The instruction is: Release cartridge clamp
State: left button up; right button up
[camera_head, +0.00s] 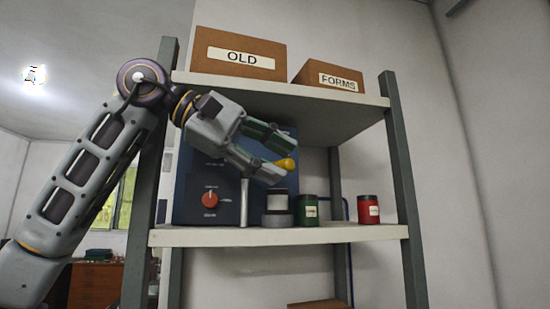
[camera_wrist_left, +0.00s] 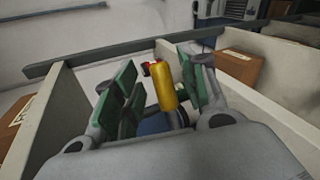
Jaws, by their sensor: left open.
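My left gripper (camera_head: 279,159) is open at the shelf unit, its two green-padded fingers pointing right. A yellow rounded handle end (camera_head: 287,164) shows at the fingertips. In the left wrist view the yellow handle (camera_wrist_left: 165,90) stands between the open pads of the gripper (camera_wrist_left: 157,76), nearer the right pad; contact cannot be told. A blue machine (camera_head: 225,188) with a red dial (camera_head: 210,199) stands behind, partly covered by the gripper. A dark and pale cylinder (camera_head: 278,203), perhaps the cartridge, sits below the fingers beside a silver post (camera_head: 244,202). My right gripper is not in view.
A green can (camera_head: 308,210) and a red can (camera_head: 368,209) stand on the lower shelf (camera_head: 290,236) to the right. The upper shelf (camera_head: 340,96) lies close above the gripper and bears cardboard boxes marked OLD (camera_head: 240,56) and FORMS (camera_head: 330,77). Grey uprights (camera_head: 400,180) frame the unit.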

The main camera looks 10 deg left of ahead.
pick_arm(q)
jog(key=v, duration=1.1)
jog(key=shift+s+a, duration=0.15)
jog(key=shift+a, duration=0.1)
jog(key=shift+r, duration=0.1)
jog(key=shift+c, duration=0.2)
